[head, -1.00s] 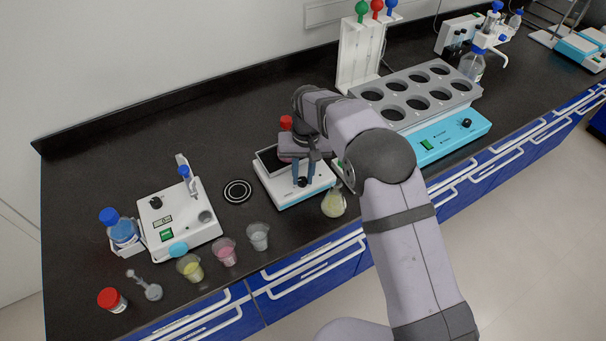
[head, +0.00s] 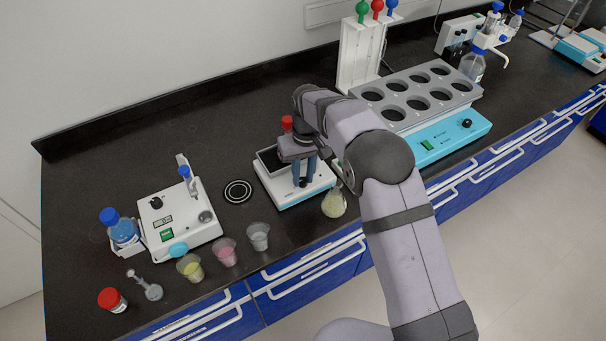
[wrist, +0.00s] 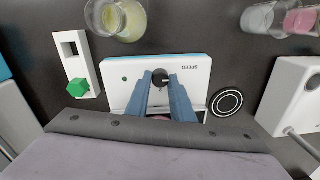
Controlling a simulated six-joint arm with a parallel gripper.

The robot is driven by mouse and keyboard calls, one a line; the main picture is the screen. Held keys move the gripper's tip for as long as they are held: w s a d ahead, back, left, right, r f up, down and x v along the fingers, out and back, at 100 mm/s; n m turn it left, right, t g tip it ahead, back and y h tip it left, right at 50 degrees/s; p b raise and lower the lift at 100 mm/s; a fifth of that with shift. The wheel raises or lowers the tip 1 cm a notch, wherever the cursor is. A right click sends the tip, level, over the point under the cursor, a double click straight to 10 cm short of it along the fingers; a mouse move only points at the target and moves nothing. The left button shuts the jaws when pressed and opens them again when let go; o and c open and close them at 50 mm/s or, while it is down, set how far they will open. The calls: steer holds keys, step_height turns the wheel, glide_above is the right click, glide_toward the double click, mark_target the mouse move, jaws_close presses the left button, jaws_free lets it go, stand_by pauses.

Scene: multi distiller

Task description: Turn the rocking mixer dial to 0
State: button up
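The rocking mixer (head: 283,196) is a white box with a blue lower edge and a dark tray on top, in the middle of the bench. Its black speed dial (wrist: 160,77) shows on the white front panel in the wrist view. My gripper (wrist: 160,80) points down at this panel, with one blue finger on each side of the dial. It also shows over the mixer's front in the head view (head: 303,182). I cannot tell whether the fingertips touch the dial. The dial's pointer setting is not readable, and the fingers partly cover the panel behind it.
A flask with pale yellow liquid (head: 334,204) stands close right of the mixer. Left are a black ring pad (head: 237,191), several cups and a white device (head: 178,222). A tube rack bath (head: 430,100) stands right. A white rack (head: 355,60) is behind.

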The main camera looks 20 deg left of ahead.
mark_target(304, 179)
steer(key=o, duration=0.4)
steer(key=shift+r, duration=0.1)
steer(key=shift+o, duration=0.2)
step_height(304, 179, up, 7)
steer(key=shift+w+d+f+b, duration=0.1)
steer(key=shift+b, duration=1)
steer(key=shift+r, duration=0.25)
